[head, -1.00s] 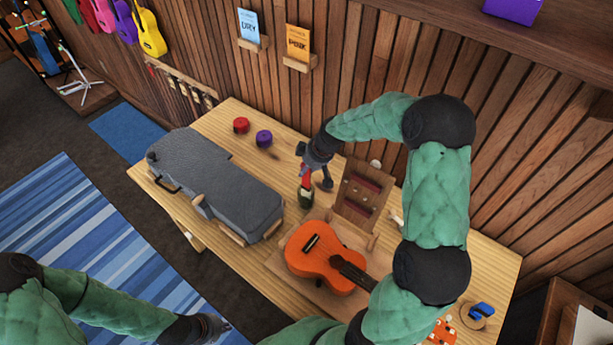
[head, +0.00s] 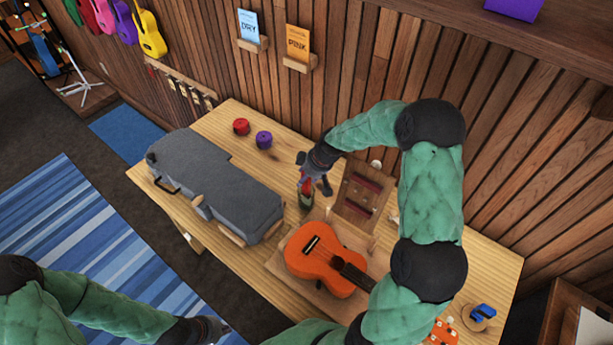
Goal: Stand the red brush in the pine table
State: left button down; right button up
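The red brush (head: 307,187) is upright at the pine table (head: 222,125), with a dark green part (head: 305,201) below its red part. It is between the grey case and the orange ukulele. My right gripper (head: 314,178) is above and around the brush's upper part, its fingers spread apart on either side. Whether they touch the brush is too small to tell. The brush's foot is small, and how it meets the table is unclear. My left gripper (head: 212,328) is low at the bottom edge, away from the table top, and its fingers are unclear.
A grey case (head: 215,185) lies left of the brush. The orange ukulele (head: 322,262) lies on a wooden board to the right, near an upright wooden rack (head: 361,194). Red (head: 241,126) and purple (head: 264,139) round pots stand behind. The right arm crosses over the table's right part.

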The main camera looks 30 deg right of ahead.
jog(key=shift+r, duration=0.1)
jog(key=shift+d+r, duration=0.1)
jog(key=shift+r, duration=0.25)
jog(key=p+v, duration=0.1)
jog(key=v, duration=1)
jog(key=shift+s+r, duration=0.1)
